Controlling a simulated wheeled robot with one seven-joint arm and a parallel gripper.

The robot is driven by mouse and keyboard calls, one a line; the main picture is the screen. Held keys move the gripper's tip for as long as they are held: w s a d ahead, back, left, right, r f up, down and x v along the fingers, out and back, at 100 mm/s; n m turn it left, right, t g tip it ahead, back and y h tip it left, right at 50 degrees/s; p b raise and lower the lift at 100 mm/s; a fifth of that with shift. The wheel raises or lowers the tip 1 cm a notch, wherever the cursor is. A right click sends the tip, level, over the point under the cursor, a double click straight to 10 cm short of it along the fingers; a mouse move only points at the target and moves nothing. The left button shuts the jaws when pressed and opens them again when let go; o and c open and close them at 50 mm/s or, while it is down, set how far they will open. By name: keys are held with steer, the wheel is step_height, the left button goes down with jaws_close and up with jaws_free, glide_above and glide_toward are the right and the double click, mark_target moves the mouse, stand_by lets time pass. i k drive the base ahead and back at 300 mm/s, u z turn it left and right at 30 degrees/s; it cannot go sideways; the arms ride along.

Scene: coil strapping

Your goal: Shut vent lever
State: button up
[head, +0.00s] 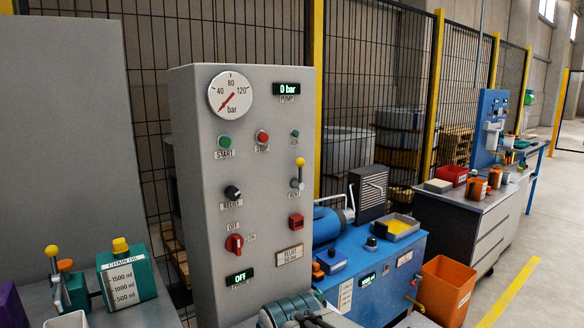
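The vent lever appears to be the small lever (299,173) with a yellow ball knob on the right side of the grey control panel (200,130). Its arm stands upright, with the knob above the grey pivot. The small label beside the pivot is too blurred to read. The pressure gauge (230,93) has its red needle pointing to the lower left, and the pump display (286,88) reads 0 bar.
Another yellow-knobbed lever (53,253) and a teal oil can (128,275) are at the left. Floor is free at far right.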

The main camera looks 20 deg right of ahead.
mark_target(301, 162)
steer(key=z, duration=0.3)
steer(key=i, duration=0.95)
